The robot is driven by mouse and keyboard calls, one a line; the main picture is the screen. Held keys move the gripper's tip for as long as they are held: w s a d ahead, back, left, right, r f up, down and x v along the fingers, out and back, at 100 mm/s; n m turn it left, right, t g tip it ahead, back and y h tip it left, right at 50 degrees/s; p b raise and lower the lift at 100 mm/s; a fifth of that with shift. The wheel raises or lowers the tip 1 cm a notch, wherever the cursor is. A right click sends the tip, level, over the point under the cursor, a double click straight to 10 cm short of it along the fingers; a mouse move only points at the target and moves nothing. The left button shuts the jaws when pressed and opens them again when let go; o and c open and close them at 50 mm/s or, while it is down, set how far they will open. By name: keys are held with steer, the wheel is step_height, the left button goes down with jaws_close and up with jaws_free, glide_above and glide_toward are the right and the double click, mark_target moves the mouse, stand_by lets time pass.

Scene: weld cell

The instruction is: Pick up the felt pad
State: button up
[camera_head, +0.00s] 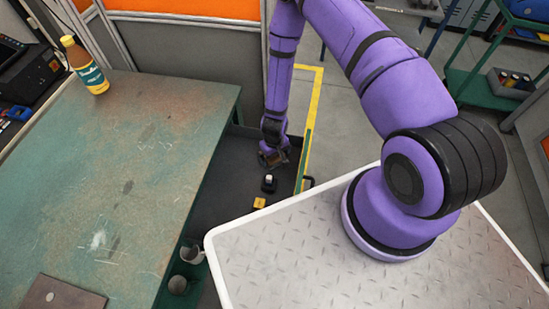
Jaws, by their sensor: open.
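I cannot single out the felt pad with certainty. My gripper (272,159) is open at the end of the purple arm, low over a dark surface (228,190) beside the bench. A small brownish patch shows at the fingers; I cannot tell whether it is a thing there or part of the gripper. Just below in the picture, apart from the fingers, is a small black item with a pale top (269,182). A small yellow-orange piece (259,202) lies nearer.
A worn green bench (150,170) fills the left, with a yellow-capped bottle (88,70) and a brown flat plate (62,294).

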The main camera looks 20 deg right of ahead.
steer(key=shift+f, duration=0.35)
steer(key=c, duration=0.8)
steer(key=shift+r, duration=0.1)
steer(key=shift+r, duration=4.95)
